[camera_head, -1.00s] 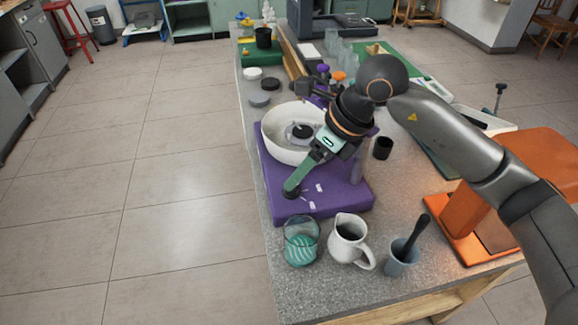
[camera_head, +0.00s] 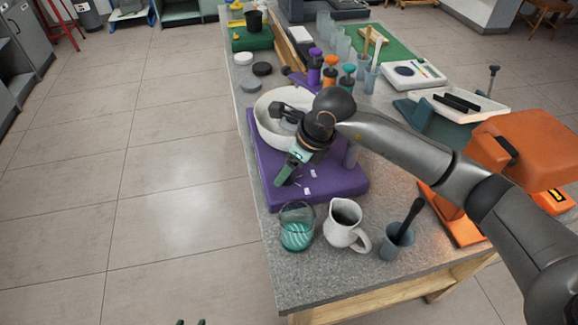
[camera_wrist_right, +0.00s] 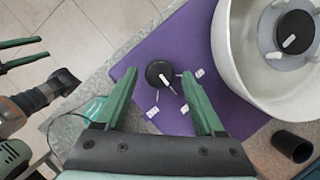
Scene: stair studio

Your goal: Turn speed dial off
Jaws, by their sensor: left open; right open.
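The speed dial (camera_wrist_right: 160,74) is a round black knob with a white pointer on the purple base (camera_wrist_right: 200,33), with white labels beside it. Its pointer slants toward the lower right in the right wrist view. My right gripper (camera_wrist_right: 160,76) is open, its green fingers either side of the dial in that view; I cannot tell whether they touch it. In the head view my right gripper (camera_head: 285,174) is over the base's front left part and hides the dial. My left gripper (camera_head: 191,322) is open and empty at the bottom edge, over the floor.
A white bowl (camera_head: 262,128) stands on the purple base (camera_head: 340,183). An orange machine (camera_head: 530,150) is at right. The floor at left is clear.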

